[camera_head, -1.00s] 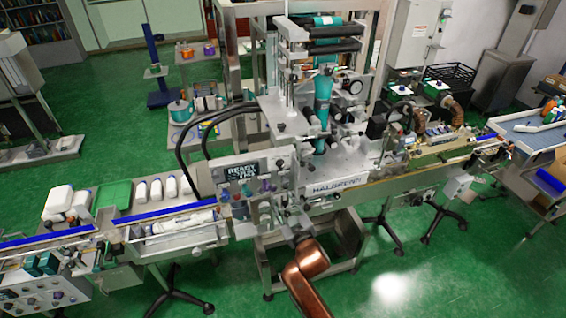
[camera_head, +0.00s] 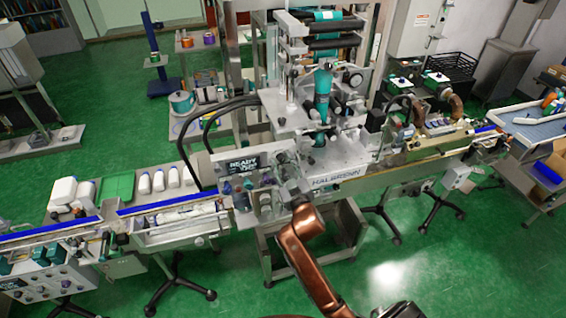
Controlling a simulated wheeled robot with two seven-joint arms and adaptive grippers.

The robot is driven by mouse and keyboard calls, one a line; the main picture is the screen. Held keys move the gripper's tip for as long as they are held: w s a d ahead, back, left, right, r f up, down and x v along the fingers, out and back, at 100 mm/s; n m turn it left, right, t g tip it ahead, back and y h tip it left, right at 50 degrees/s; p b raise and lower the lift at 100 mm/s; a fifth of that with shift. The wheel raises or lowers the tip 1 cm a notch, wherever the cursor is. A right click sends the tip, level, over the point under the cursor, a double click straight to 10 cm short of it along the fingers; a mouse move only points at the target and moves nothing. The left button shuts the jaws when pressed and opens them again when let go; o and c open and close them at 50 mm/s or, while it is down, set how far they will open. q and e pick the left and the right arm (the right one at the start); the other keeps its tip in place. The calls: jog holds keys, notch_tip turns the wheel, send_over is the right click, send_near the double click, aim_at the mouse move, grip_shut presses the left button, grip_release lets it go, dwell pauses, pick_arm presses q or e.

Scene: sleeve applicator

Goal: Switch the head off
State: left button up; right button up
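The sleeve applicator's head (camera_head: 322,95) stands at the centre, with teal rolls and a teal cylinder on its frame. Its control panel (camera_head: 228,190) faces me below and to the left, with a dark display (camera_head: 243,164) whose first line reads READY. Several coloured knobs or buttons sit under the display. My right gripper (camera_head: 283,168) is in front of the panel's right part, on the end of the copper arm, and hides some controls. Whether it touches one, and whether its fingers are open, I cannot tell. My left gripper is not in view.
A conveyor (camera_head: 165,206) with blue rails runs through the machine to both sides. White bottles and a green tray (camera_head: 118,187) stand on the left table. A second control box (camera_head: 50,282) is at the lower left. Green floor (camera_head: 330,285) is open in front.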

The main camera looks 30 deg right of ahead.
grip_shut()
dwell(0.4)
jog(key=n+p, duration=0.2)
jog(key=n, duration=0.2)
jog(key=shift+r, duration=0.1)
jog(key=n+p, duration=0.2)
jog(key=n, duration=0.2)
jog(key=n+p, duration=0.1)
jog(key=n, duration=0.8)
jog(key=shift+n, duration=0.4)
dwell(0.3)
